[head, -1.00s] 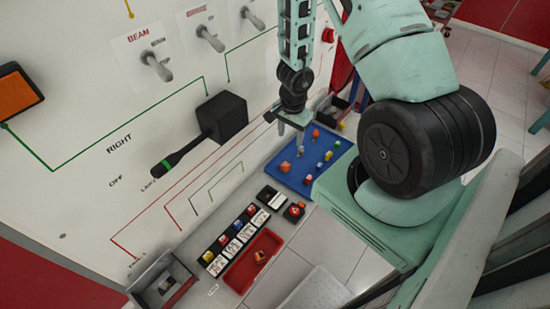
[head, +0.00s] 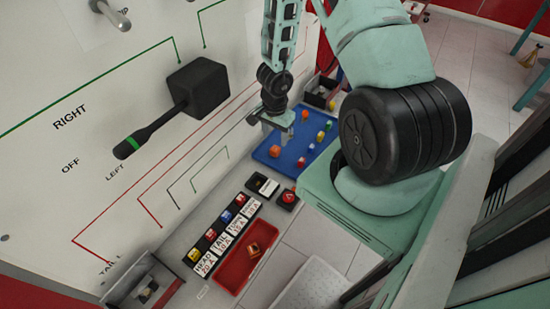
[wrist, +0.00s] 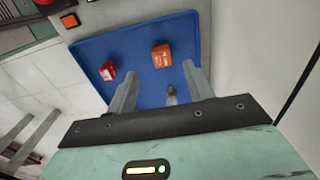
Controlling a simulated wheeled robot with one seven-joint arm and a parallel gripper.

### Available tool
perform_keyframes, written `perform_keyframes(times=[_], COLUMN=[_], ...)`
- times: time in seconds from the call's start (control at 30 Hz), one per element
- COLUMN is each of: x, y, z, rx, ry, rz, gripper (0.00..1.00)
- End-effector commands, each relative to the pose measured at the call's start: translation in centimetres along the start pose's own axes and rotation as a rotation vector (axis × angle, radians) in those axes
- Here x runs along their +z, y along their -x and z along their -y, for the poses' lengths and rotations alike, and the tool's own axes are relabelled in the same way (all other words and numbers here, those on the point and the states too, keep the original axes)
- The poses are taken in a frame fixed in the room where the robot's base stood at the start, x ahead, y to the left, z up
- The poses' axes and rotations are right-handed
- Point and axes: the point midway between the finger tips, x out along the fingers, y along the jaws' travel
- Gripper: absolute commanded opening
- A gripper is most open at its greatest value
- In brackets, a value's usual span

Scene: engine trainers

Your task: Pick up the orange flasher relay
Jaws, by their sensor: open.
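An orange block with pale markings, apparently the flasher relay, sits on the blue tray (head: 262,156). It shows in the head view (head: 275,152) near the tray's left side and in the wrist view (wrist: 161,56) at upper middle. My gripper (head: 278,130) hangs over the tray, fingers down. In the wrist view my gripper (wrist: 160,75) is open, and the orange block appears just beyond the fingertips, untouched. A small, partly hidden piece (wrist: 170,95) shows between the fingers. A red block (wrist: 108,71) lies left of the orange block on the tray.
Another orange piece (head: 305,114) and several small coloured pieces lie on the tray. A white panel with a black lever switch (head: 197,88) rises at left. A red bin (head: 232,272) holding an orange-brown piece stands in front, beside a row of labelled coloured fuses (head: 218,240).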

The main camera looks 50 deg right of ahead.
Motion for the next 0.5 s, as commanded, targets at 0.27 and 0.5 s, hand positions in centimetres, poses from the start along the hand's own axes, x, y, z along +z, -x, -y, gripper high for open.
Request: perform_keyframes(times=[0.27, 0.5], x=[0.0, 0.1], y=[-2.1, -5.5], z=[0.0, 0.1], rx=[0.0, 0.001], ry=[-0.002, -0.002], rz=[0.002, 0.003], gripper=[0.52, 0.52])
